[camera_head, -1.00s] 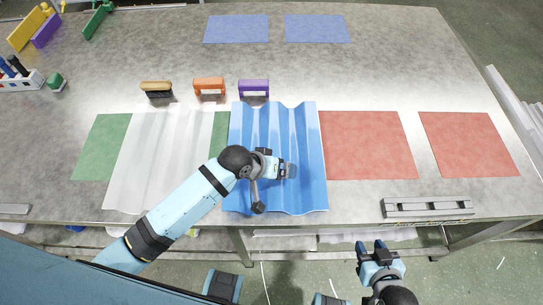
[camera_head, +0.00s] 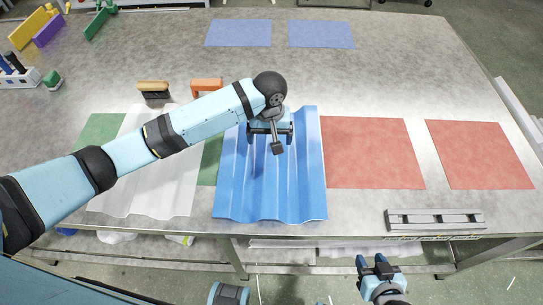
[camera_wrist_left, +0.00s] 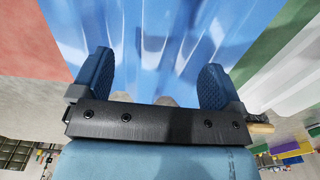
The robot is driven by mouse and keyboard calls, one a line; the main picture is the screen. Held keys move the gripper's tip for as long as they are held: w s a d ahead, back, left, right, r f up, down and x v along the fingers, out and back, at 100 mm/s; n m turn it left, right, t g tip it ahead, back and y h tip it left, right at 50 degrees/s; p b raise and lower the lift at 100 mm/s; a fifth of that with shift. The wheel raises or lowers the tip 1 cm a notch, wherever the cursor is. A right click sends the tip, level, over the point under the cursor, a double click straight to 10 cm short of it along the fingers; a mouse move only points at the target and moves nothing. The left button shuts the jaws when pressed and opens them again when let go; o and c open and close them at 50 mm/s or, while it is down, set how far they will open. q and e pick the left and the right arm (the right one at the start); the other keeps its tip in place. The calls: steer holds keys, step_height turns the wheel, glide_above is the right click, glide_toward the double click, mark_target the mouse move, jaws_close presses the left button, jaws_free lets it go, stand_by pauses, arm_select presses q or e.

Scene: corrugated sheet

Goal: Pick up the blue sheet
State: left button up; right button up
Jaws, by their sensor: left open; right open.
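The blue corrugated sheet (camera_head: 270,190) lies on the table, partly over a green mat, left of the red mats. In the left wrist view the blue sheet (camera_wrist_left: 165,40) fills the upper middle. My left gripper (camera_head: 270,134) is above the far half of the sheet. Its two blue fingers (camera_wrist_left: 155,80) are spread apart with nothing between them, and the sheet shows beyond them. I cannot tell whether they touch the sheet. My right gripper (camera_head: 375,264) is open and empty, in front of the table's near edge.
A clear corrugated sheet (camera_head: 150,190) lies left of the blue one, under my left arm. Brown (camera_head: 153,88) and orange (camera_head: 207,85) blocks stand behind. A grey rail (camera_head: 435,222) lies at the near right. Red mats (camera_head: 375,155) to the right are bare.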

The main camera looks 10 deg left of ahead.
mark_target(271, 154)
arm_select(q)
step_height(271, 154, down, 3)
steer(key=shift+f, duration=0.1)
steer(key=shift+w+d+f, duration=0.1)
steer(key=shift+w+f, duration=0.15)
steer(key=shift+f, duration=1.05)
steer(key=shift+w+f, duration=0.2)
steer(key=shift+f, duration=1.1)
steer(key=c, duration=1.3)
